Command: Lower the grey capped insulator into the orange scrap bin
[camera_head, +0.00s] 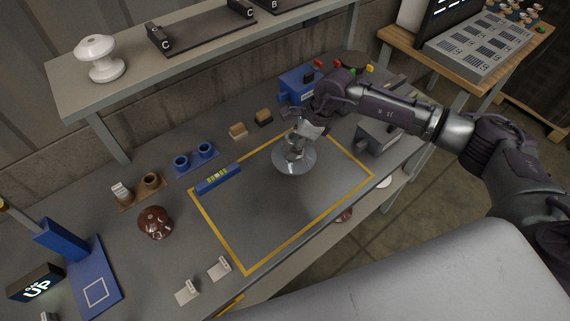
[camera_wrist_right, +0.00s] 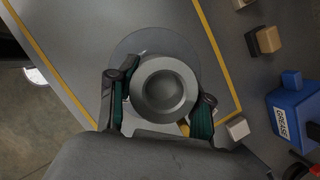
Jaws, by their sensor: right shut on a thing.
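My right gripper (camera_head: 297,141) is shut on the grey capped insulator (camera_head: 293,163), at the far right part of the yellow-outlined area on the bench. The insulator has a wide, glassy grey disc below a metal cap. In the right wrist view, the round cap (camera_wrist_right: 163,88) sits between the two green-padded fingers of my right gripper (camera_wrist_right: 160,106), with the disc behind it. I cannot tell whether the disc touches the bench top. I cannot make out the orange scrap bin in either view. My left gripper is not in view.
A blue grease box (camera_head: 297,84) and tan blocks (camera_head: 238,131) stand behind the outlined area. A level (camera_head: 218,179) lies at its left edge, with a brown insulator (camera_head: 154,222) further left. A white insulator (camera_head: 100,59) is on the shelf. The outlined area's middle is clear.

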